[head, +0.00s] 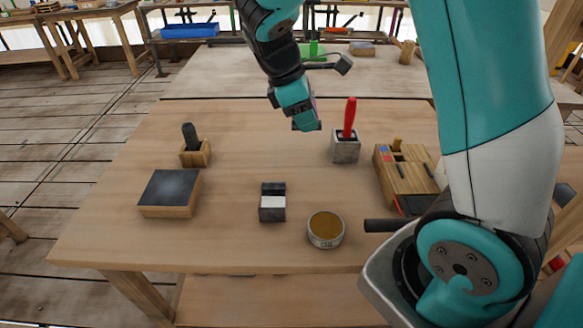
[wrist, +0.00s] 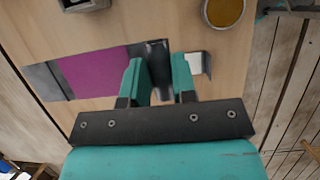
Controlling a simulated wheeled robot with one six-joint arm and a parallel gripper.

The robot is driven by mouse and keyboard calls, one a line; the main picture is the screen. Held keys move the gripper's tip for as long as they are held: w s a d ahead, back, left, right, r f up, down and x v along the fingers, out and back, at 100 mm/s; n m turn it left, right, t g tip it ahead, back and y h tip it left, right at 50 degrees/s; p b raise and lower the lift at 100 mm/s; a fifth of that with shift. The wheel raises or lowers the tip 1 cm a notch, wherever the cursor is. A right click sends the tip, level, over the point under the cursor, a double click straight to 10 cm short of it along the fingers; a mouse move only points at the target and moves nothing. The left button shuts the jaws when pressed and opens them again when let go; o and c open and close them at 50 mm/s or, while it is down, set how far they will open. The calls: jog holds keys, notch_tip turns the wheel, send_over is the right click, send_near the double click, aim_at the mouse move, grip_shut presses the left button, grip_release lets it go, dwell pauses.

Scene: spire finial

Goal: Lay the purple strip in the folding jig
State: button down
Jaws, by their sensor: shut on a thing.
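My gripper (head: 305,125) hangs above the far middle of the workbench in the head view. In the wrist view its two teal fingers (wrist: 158,62) are shut on the purple strip (wrist: 93,72), which sticks out to the left with a grey far end. A dark glossy piece shows between the fingers; I cannot tell if it belongs to the strip. Only a purple sliver shows in the head view. A small dark block with a white front (head: 272,208) stands on the bench, nearer than the gripper. It may be the folding jig; the frames do not make this certain.
A round tin (head: 325,230) stands near the front edge. A grey block with a red-handled tool (head: 346,150) and a slotted wooden box (head: 408,178) are at right. A dark-topped block (head: 170,192) and a small wooden holder (head: 195,153) are at left.

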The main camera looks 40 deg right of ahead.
aim_at(309, 193)
notch_tip(309, 193, down, 19)
jog(key=shift+d+r, duration=0.1)
dwell(0.4)
jog(key=c, duration=0.9)
grip_release()
jog(key=shift+s, duration=0.1)
